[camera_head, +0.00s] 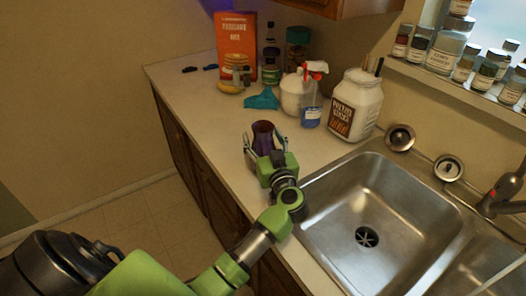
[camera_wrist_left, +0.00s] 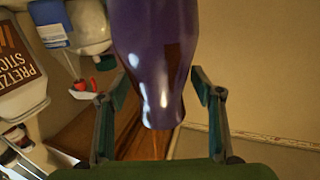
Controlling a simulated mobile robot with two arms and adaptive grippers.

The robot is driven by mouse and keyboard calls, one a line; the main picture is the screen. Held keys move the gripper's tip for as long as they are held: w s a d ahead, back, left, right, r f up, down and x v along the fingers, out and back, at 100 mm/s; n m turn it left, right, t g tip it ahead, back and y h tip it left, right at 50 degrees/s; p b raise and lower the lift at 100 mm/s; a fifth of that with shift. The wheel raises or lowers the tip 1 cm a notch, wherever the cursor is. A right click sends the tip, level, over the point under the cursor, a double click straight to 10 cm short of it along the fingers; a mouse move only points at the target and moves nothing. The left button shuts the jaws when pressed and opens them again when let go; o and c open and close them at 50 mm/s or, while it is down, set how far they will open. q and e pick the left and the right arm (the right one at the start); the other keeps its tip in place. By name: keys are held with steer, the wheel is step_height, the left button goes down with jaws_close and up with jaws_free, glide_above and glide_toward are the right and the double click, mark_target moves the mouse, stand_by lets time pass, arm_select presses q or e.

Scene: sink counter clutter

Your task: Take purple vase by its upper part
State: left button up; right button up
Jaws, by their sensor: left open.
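The purple vase (camera_head: 263,133) stands on the counter left of the sink, in the head view. My left gripper (camera_head: 265,143) is open, with one finger on each side of the vase. In the left wrist view the glossy vase (camera_wrist_left: 152,50) fills the space between the two fingers, with its narrow end toward the palm. Gaps seem to show beside the vase, but I cannot tell whether either finger touches it. The gripper hides part of the vase in the head view. My right gripper is not in view.
A blue-labelled spray bottle (camera_head: 311,108), a white pretzel jar (camera_head: 357,103) and a teal cloth (camera_head: 263,99) lie or stand behind the vase. The metal sink (camera_head: 340,205) is to the right. The counter's front edge is close at the left.

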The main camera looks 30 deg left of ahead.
arm_select(q)
steer(key=shift+d, duration=0.1)
jaws_close()
steer(key=shift+r, duration=0.1)
steer(key=shift+r, duration=0.15)
